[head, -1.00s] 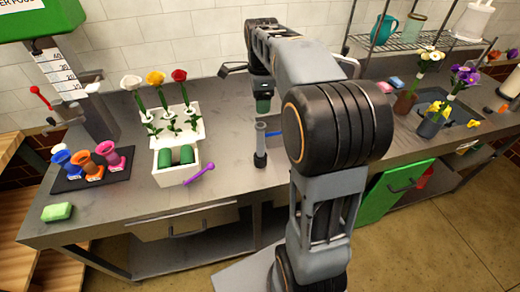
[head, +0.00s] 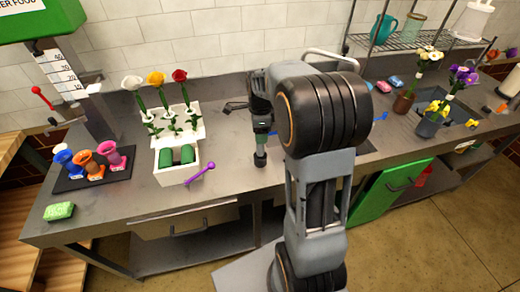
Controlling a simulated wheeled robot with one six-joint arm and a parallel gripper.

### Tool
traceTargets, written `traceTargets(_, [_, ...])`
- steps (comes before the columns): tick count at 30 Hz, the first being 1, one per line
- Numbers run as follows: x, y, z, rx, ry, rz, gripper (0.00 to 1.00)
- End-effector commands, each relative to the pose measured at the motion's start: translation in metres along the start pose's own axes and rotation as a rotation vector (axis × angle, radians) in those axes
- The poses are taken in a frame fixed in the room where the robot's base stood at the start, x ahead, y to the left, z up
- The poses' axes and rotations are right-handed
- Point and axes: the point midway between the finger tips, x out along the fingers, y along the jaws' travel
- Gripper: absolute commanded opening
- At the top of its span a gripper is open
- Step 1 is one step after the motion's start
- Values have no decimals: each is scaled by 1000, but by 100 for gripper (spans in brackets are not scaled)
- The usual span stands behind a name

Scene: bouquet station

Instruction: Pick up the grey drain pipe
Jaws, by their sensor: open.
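The grey drain pipe (head: 261,158) stands upright on the metal counter near its front edge, left of my arm. Only its lower part shows clearly, with a dark foot. My gripper (head: 261,122) is right above the pipe and overlaps its top in this view. The jaws are open, and I cannot tell whether they touch the pipe. A greenish piece shows at the gripper's end, just over the pipe.
A white box with green rolls (head: 178,172) and a purple tool (head: 200,173) lie left of the pipe. Coloured cups on a black mat (head: 92,176) and a green sponge (head: 59,211) are farther left. Flower vases (head: 431,123) stand at the right, near the sink.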

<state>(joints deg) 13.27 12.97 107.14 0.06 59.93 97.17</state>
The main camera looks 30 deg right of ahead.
Motion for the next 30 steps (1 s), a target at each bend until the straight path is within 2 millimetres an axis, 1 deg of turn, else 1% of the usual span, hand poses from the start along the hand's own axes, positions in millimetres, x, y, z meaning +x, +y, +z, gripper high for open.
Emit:
traceTargets(1, [4,0,0,0,0,2,60])
traceTargets(4, [10,0,0,0,-1,1,60])
traceTargets(12, [11,0,0,0,-1,-1,59])
traceTargets(30, [11,0,0,0,-1,-1,2])
